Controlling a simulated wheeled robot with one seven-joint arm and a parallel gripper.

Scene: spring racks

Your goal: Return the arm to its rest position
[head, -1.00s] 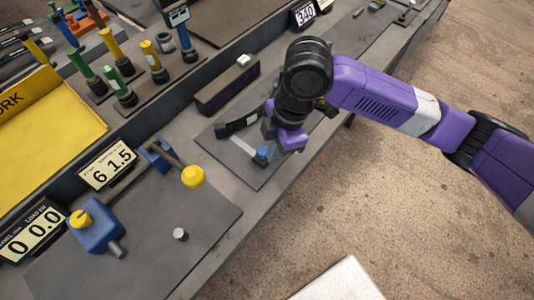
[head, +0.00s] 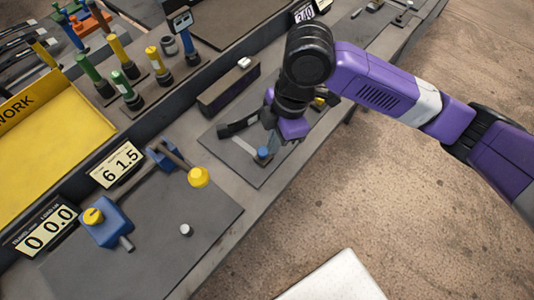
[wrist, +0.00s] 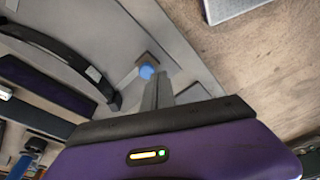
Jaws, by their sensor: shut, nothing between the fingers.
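My arm reaches in from the right of the head view, bent at a black joint over the bench. My gripper (head: 280,140) hangs above a grey mat. In the wrist view my gripper (wrist: 160,90) shows its purple housing, with the narrow grey fingers together and empty. A small blue-topped post (head: 264,154) stands on the mat just beside and below the fingers. The post's blue top (wrist: 147,72) also shows just past the fingertips in the wrist view. I cannot tell the exact gap between them.
A black curved handle (head: 238,125) and a dark block (head: 230,90) lie close by. A yellow tray (head: 50,125), coloured-handled tools (head: 127,92) and a blue fixture (head: 107,228) stand left. Open floor (head: 400,210) lies right of the bench edge.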

